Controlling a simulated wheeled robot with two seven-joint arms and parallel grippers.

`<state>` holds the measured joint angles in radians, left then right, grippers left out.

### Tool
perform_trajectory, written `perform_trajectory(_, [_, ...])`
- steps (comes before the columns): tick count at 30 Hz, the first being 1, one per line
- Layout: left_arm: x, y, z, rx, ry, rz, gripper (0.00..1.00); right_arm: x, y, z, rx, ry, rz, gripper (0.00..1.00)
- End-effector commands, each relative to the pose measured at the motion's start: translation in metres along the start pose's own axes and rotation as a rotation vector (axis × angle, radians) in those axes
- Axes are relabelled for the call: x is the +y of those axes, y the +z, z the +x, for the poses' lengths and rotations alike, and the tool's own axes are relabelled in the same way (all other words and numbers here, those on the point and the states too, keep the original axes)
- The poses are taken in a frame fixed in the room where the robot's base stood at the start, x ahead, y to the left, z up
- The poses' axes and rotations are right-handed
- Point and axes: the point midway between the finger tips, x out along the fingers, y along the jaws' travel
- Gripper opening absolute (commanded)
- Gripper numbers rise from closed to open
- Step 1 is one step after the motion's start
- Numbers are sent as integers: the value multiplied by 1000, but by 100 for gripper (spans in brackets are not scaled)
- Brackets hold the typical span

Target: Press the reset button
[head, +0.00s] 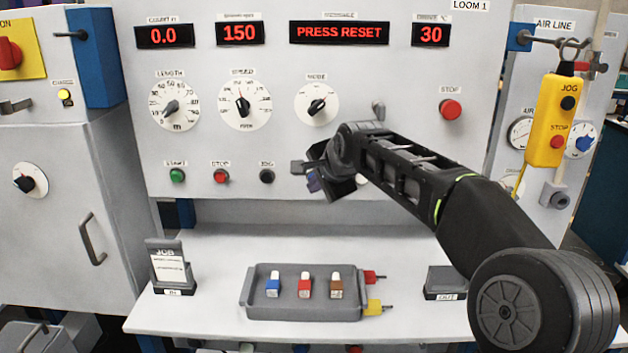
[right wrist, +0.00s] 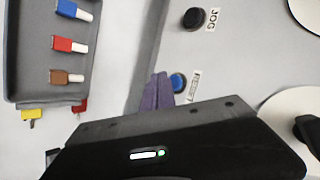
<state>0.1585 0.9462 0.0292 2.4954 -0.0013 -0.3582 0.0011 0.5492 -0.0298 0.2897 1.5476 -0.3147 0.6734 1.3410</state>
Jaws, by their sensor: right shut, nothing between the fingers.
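The blue reset button (right wrist: 178,82) shows in the right wrist view, with its small label beside it. In the head view it is hidden behind my right gripper. My right gripper (head: 313,182) is shut and empty in front of the lower button row of the panel. In the right wrist view its purple fingertips (right wrist: 158,90) lie right beside the blue button and slightly overlap its edge in the picture. I cannot tell whether they touch it. The panel's red display (head: 339,33) reads PRESS RESET. My left gripper is not in view.
The black JOG button (head: 267,176) is just left of my gripper, with red STOP (head: 221,176) and green START (head: 177,175) further left. A grey tray (head: 256,299) with coloured pieces sits on the shelf below. A yellow pendant (head: 550,120) hangs at right.

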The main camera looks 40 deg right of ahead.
Motion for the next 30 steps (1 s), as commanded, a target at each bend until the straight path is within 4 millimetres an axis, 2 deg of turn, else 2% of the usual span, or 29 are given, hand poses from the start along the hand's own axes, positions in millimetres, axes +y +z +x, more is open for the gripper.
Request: perform_trajectory(30, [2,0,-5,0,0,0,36,-5,-4,6,0,0,0,0])
